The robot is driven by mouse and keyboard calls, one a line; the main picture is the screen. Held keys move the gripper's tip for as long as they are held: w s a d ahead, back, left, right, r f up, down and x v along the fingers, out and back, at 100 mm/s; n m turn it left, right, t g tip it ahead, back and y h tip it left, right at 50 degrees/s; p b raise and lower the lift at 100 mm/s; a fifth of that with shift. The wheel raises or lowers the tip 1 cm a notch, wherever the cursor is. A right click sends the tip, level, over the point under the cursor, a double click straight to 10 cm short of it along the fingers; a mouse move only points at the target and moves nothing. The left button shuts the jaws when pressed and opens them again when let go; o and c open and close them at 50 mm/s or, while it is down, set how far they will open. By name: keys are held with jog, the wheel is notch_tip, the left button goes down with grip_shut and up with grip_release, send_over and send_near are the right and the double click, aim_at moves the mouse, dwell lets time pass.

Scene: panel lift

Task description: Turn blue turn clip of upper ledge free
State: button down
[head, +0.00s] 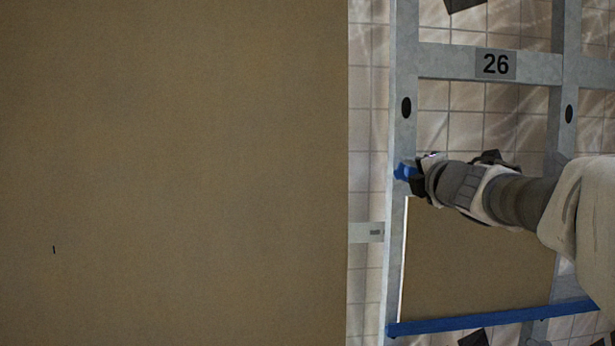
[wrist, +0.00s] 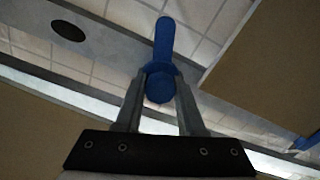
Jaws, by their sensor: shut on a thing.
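The blue turn clip (head: 403,172) sits on the left upright of the grey metal frame in the head view. In the wrist view the clip (wrist: 163,50) shows as a blue lever with a round end between my fingers. My gripper (wrist: 161,80) is shut on the clip near its round end, and the lever sticks out beyond the fingertips. In the head view my gripper (head: 418,178) reaches the clip from the right and hides part of it. The blue ledge (head: 490,318) runs across the bottom of the frame, below a brown panel.
A large brown panel (head: 170,170) fills the left of the head view. The grey frame (head: 450,62) carries a plate marked 26 (head: 496,64). The smaller brown panel (head: 475,265) stands inside the frame below my arm. A tiled wall shows behind.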

jog(key=shift+n+b, duration=0.3)
jog(key=shift+n, duration=0.6)
jog(key=c, duration=0.5)
grip_release()
jog(key=shift+s, duration=0.1)
jog(key=s+p, duration=0.3)
jog(key=s, duration=1.4)
jog(key=shift+s, duration=0.15)
